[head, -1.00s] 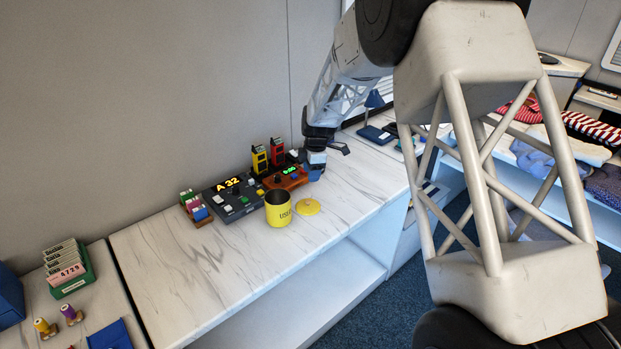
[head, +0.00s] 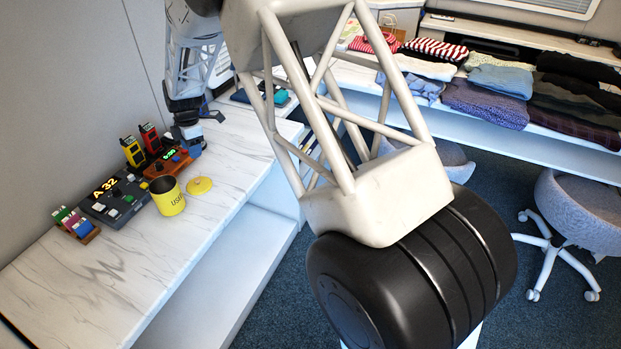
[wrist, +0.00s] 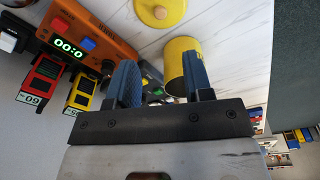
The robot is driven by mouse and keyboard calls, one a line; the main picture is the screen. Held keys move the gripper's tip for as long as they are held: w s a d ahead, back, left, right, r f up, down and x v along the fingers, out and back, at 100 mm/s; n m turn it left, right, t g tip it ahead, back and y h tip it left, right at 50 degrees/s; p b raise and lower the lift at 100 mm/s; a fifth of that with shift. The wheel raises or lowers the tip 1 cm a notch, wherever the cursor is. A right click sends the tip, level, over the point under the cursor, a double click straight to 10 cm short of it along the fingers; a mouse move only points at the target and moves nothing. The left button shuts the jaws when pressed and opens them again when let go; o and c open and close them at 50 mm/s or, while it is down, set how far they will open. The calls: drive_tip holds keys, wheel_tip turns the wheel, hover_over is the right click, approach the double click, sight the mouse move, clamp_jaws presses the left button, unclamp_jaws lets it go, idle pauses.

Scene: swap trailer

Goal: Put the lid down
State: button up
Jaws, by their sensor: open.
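The yellow lid (head: 200,186), round with a small knob, lies flat on the white marbled counter, to the right of the open yellow canister (head: 168,197). In the wrist view the lid (wrist: 160,10) is at the top edge with its knob showing, and the canister (wrist: 182,62) is partly hidden behind a finger. My gripper (wrist: 163,85) is open, with its two blue fingers apart and nothing between them. In the head view my gripper (head: 190,140) is above the counter, behind the lid and apart from it.
An orange timer box (head: 166,163) with a green display and a dark control box (head: 115,197) stand behind and left of the canister. Red (head: 150,138) and yellow (head: 132,152) card holders stand behind them. The counter's front left (head: 90,280) is clear.

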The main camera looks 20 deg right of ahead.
drive_tip(key=s+d+r+m+t, duration=0.1)
drive_tip(key=s+d+r+m, duration=0.5)
drive_tip(key=s+r, duration=0.45)
drive_tip(key=s+d+r+m+t, duration=0.1)
drive_tip(key=s+d+r+m, duration=0.3)
drive_tip(key=s+d+r, duration=0.65)
drive_tip(key=s+d+m, duration=0.2)
drive_tip(key=s+m, duration=0.2)
drive_tip(key=s, duration=0.6)
drive_tip(key=s+d+m+h, duration=0.1)
drive_tip(key=s+d+m, duration=0.2)
drive_tip(key=s, duration=0.7)
drive_tip(key=s+d+m, duration=0.2)
drive_tip(key=s+m, duration=0.3)
drive_tip(key=s, duration=0.6)
drive_tip(key=shift+d+r+t, duration=0.3)
drive_tip(key=shift+d+t, duration=0.1)
